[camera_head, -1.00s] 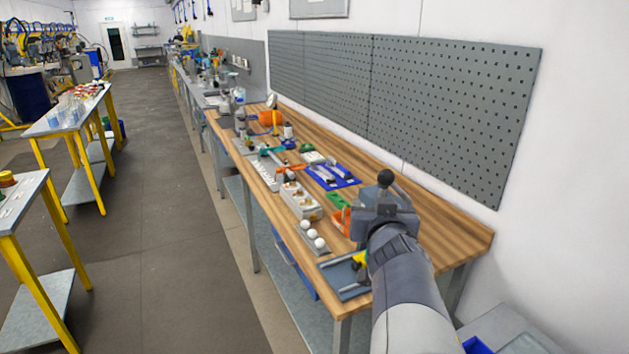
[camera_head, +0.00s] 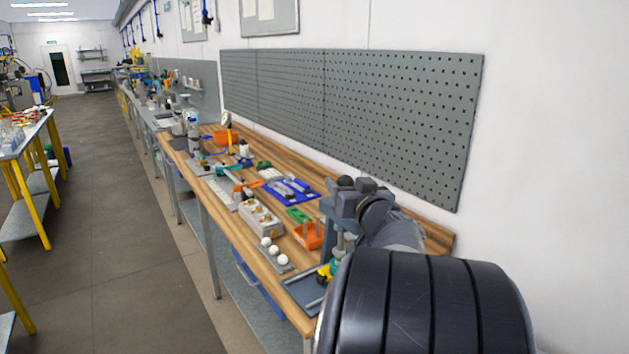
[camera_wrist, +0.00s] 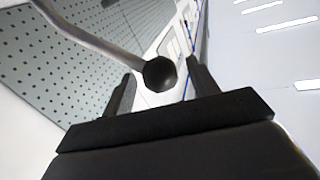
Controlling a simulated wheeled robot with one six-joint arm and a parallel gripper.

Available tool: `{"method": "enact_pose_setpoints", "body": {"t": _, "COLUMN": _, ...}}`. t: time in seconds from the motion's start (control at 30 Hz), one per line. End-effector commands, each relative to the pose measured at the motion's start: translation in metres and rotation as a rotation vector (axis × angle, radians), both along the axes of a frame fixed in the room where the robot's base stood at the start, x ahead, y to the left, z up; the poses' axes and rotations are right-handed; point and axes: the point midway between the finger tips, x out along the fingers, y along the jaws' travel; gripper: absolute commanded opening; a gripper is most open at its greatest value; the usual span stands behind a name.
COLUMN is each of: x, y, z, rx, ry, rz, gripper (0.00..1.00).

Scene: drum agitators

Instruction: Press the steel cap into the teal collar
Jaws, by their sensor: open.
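In the head view, my arm reaches over the near end of the wooden bench, and its large dark links cover the bench's near right corner. In the wrist view, my gripper (camera_wrist: 161,68) is open, with its two dark fingers apart. A dark round knob (camera_wrist: 160,75) on a curved grey rod shows between the fingers; I cannot tell its distance. A small teal piece (camera_head: 222,171) lies among parts farther along the bench; I cannot tell whether it is the teal collar. I cannot make out the steel cap.
On the bench (camera_head: 290,167) are a blue tray (camera_head: 291,190), an orange bin (camera_head: 308,236), a pale block with sockets (camera_head: 260,217), several white balls (camera_head: 274,252) and a grey tray (camera_head: 305,288). A perforated panel (camera_head: 400,120) stands behind. The aisle floor (camera_head: 120,220) at left is clear.

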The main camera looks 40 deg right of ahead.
Motion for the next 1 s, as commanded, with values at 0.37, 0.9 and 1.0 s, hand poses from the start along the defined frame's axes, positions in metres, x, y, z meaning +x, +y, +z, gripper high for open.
{"method": "enact_pose_setpoints", "body": {"t": 0.37, "x": 0.029, "y": -0.011, "z": 0.000, "rx": 0.001, "ry": 0.000, "rz": -0.001, "gripper": 0.56}}
{"method": "enact_pose_setpoints", "body": {"t": 0.9, "x": 0.029, "y": -0.011, "z": 0.000, "rx": 0.000, "ry": 0.000, "rz": -0.001, "gripper": 0.31}}
{"method": "enact_pose_setpoints", "body": {"t": 1.0, "x": 0.029, "y": -0.011, "z": 0.000, "rx": 0.001, "ry": 0.000, "rz": -0.001, "gripper": 0.23}}
